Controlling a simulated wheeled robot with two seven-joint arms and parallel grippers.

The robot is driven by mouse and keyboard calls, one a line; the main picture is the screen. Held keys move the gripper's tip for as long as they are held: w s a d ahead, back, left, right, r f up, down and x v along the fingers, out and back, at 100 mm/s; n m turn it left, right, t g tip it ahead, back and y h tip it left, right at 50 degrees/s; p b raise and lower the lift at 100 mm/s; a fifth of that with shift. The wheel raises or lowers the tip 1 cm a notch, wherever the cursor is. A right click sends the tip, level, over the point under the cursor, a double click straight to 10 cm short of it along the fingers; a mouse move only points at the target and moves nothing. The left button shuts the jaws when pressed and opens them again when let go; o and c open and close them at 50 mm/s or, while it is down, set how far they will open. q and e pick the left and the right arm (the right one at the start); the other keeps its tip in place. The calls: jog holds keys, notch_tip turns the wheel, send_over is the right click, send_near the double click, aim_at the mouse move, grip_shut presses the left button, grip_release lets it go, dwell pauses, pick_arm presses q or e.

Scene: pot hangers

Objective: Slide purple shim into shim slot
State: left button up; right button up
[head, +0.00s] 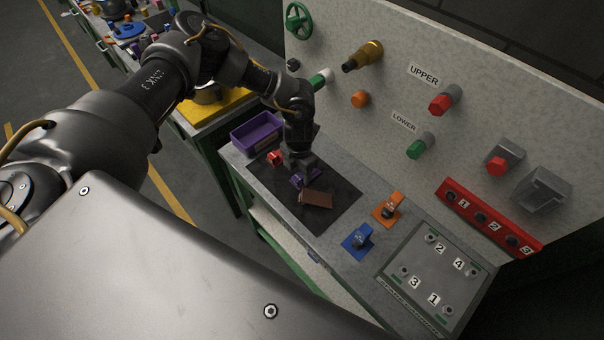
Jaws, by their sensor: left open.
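My left gripper (299,168) points down over the black mat on the workbench and is open. A small purple piece (299,181), which looks like the purple shim, is at its fingertips. The gripper partly hides it, and I cannot tell whether the fingers touch it. A brown block (316,199) lies just to the right of and in front of it on the black mat (330,217). I cannot make out which part is the shim slot. My right gripper is out of view.
A red piece (276,157) lies left of the gripper. A purple bin (246,131) stands at the mat's back left. Blue (358,242) and orange (387,208) fixtures and a numbered plate (432,281) are to the right. A panel with protruding fittings rises behind.

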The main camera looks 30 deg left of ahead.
pick_arm(q)
jog(key=shift+f, duration=0.9)
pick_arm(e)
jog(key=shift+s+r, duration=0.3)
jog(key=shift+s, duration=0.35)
pick_arm(q)
jog(key=shift+c, duration=0.2)
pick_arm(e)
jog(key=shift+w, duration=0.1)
pick_arm(q)
jog(key=c, duration=1)
jog(key=shift+c, duration=0.2)
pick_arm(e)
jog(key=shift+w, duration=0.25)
pick_arm(q)
jog(key=shift+r, duration=0.1)
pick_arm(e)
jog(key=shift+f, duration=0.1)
